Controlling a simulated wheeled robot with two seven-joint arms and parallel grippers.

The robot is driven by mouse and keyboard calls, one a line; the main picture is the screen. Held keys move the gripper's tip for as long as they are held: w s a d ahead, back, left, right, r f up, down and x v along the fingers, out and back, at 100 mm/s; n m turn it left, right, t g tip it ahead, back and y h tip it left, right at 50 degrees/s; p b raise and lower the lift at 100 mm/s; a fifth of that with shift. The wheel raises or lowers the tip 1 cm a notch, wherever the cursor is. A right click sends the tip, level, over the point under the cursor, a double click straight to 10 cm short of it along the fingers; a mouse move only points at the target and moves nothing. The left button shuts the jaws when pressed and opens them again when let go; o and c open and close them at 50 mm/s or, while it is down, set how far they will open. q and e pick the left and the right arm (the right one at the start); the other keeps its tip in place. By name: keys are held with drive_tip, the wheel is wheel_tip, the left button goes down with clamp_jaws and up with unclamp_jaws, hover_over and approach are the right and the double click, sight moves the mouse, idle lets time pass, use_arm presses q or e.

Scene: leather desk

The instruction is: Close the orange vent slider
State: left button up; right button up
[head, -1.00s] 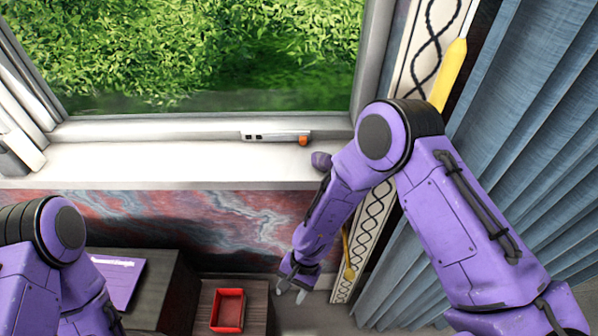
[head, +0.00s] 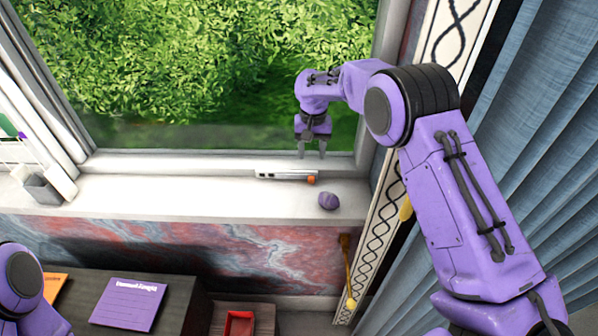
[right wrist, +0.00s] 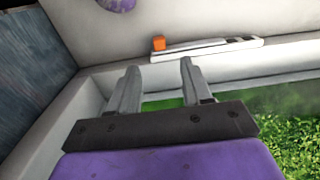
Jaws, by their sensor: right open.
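The orange vent slider (head: 311,180) is a small knob at the right end of a pale vent strip (head: 285,174) on the lower window frame. In the right wrist view the orange knob (right wrist: 158,42) sits at the left end of the strip (right wrist: 205,50), beyond my fingertips. My right gripper (head: 311,153) hangs in front of the window pane, fingers pointing down, just above the orange knob and apart from it. Its two fingers also show in the right wrist view (right wrist: 158,78), open with nothing between them. My left gripper is out of view; only part of the left arm shows.
A purple stone-like object (head: 328,201) lies on the white sill (head: 180,200) just right of and below the knob. A yellow-handled item (head: 350,275) hangs by the patterned strip. A purple booklet (head: 128,303) and a red box (head: 239,325) are below. Blue curtains (head: 530,150) hang at right.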

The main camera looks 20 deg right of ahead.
sight(311, 179)
wheel_tip(311, 179, down, 10)
drive_tip(key=p, duration=0.3)
drive_tip(key=shift+d+r, duration=0.1)
drive_tip(key=shift+r, duration=0.1)
drive_tip(key=shift+f, duration=0.4)
clamp_jaws()
